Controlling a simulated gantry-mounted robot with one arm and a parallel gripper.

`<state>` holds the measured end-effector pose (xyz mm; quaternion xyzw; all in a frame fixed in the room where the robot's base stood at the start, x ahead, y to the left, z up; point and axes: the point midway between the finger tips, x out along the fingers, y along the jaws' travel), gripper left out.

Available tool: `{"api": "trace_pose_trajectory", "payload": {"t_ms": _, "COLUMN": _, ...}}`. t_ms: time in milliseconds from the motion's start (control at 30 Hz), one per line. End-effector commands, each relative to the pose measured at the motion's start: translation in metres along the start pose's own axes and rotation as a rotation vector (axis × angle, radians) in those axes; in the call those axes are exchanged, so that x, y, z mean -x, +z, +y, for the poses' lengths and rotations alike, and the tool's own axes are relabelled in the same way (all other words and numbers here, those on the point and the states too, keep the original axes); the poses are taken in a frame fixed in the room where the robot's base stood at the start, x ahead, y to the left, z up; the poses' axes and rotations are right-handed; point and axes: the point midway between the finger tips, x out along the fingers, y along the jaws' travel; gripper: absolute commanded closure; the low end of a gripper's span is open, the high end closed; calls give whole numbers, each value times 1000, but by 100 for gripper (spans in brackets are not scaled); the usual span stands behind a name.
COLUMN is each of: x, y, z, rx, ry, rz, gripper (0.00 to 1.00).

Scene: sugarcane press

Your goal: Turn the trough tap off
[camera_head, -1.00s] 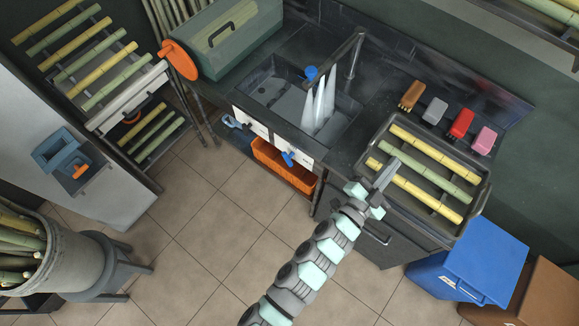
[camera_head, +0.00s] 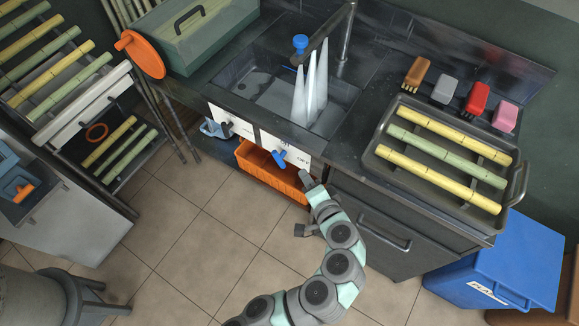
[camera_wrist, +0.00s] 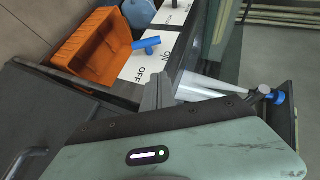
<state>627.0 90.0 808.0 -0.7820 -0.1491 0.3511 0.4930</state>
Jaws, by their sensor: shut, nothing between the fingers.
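A blue T-shaped tap handle (camera_head: 279,157) sits on a white front panel. In the wrist view the blue handle (camera_wrist: 146,46) stands beside ON and OFF lettering; I cannot tell which it points to. My gripper (camera_head: 306,180) is shut and empty, just right of and below the handle, apart from it. Its fingers (camera_wrist: 158,90) also show in the wrist view.
An orange crate (camera_head: 262,172) sits below the panel. The tiled floor in front is open.

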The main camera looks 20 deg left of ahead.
Motion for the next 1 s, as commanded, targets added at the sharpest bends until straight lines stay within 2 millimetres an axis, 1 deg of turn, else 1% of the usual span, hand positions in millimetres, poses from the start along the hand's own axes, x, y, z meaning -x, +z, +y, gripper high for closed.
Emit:
{"api": "trace_pose_trajectory", "payload": {"t_ms": 67, "x": -8, "y": 1, "z": -1, "rx": 1, "ry": -1, "rz": -3, "gripper": 100}}
{"api": "trace_pose_trajectory", "payload": {"t_ms": 167, "x": -24, "y": 1, "z": 0, "rx": 2, "ry": 0, "rz": -5, "gripper": 100}}
{"api": "trace_pose_trajectory", "payload": {"t_ms": 400, "x": -75, "y": 0, "z": 0, "rx": 2, "ry": 0, "rz": -1, "gripper": 100}}
{"api": "trace_pose_trajectory", "payload": {"t_ms": 533, "x": -100, "y": 0, "z": 0, "rx": 2, "ry": 0, "rz": 0, "gripper": 100}}
{"api": "trace_pose_trajectory", "payload": {"t_ms": 600, "x": -108, "y": 10, "z": 1, "rx": 0, "ry": 1, "rz": -2, "gripper": 100}}
{"api": "trace_pose_trajectory", "payload": {"t_ms": 700, "x": -117, "y": 20, "z": 1, "rx": 0, "ry": 2, "rz": -2, "gripper": 100}}
{"api": "trace_pose_trajectory", "payload": {"t_ms": 800, "x": -123, "y": 25, "z": 1, "rx": 0, "ry": 2, "rz": 1, "gripper": 100}}
{"api": "trace_pose_trajectory", "payload": {"t_ms": 1000, "x": -126, "y": 28, "z": 0, "rx": 0, "ry": 2, "rz": 3, "gripper": 100}}
